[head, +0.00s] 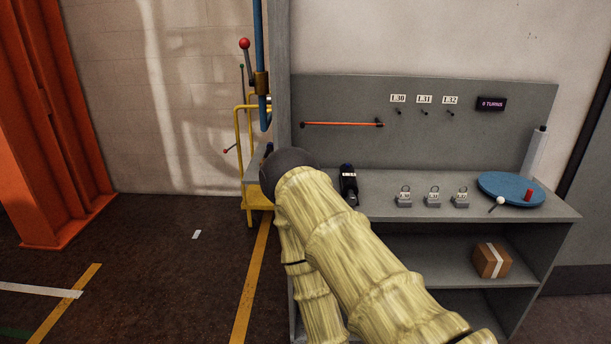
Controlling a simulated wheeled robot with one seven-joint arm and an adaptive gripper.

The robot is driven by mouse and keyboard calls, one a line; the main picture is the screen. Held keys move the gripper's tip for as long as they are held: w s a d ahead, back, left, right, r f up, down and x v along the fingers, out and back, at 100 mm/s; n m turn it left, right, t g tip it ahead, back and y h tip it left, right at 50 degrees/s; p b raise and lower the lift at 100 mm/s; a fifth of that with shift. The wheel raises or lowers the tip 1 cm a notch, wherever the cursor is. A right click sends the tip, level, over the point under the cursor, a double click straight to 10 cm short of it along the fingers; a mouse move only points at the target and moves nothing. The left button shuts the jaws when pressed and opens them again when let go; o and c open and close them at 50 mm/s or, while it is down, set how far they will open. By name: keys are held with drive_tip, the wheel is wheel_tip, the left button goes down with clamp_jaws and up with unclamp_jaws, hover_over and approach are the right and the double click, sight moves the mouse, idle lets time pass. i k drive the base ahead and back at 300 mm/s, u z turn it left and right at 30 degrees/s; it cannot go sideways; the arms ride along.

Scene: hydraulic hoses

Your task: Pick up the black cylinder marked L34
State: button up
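A black cylinder (348,186) is on the grey workbench top, just right of my arm in the head view. It has a pale marking near its upper end, too small to read for certain. Its lower part is close to my arm's outline, and I cannot tell whether they touch. My yellow, ribbed arm rises from the bottom and covers the bench's left front. Its dark rounded joint is left of the cylinder. My gripper's fingers cannot be made out.
Several grey padlocks (432,198) stand right of the cylinder. A blue round tray (497,183) holds a red piece (528,195). Behind is a panel (340,95) with an orange bar (342,124). A cardboard box (492,261) is on the shelf. A yellow frame (240,130) stands left.

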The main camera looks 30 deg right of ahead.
sight(350, 190)
drive_tip(key=i, duration=0.65)
drive_tip(key=z, duration=0.6)
drive_tip(key=i, duration=0.5)
drive_tip(key=z, duration=0.45)
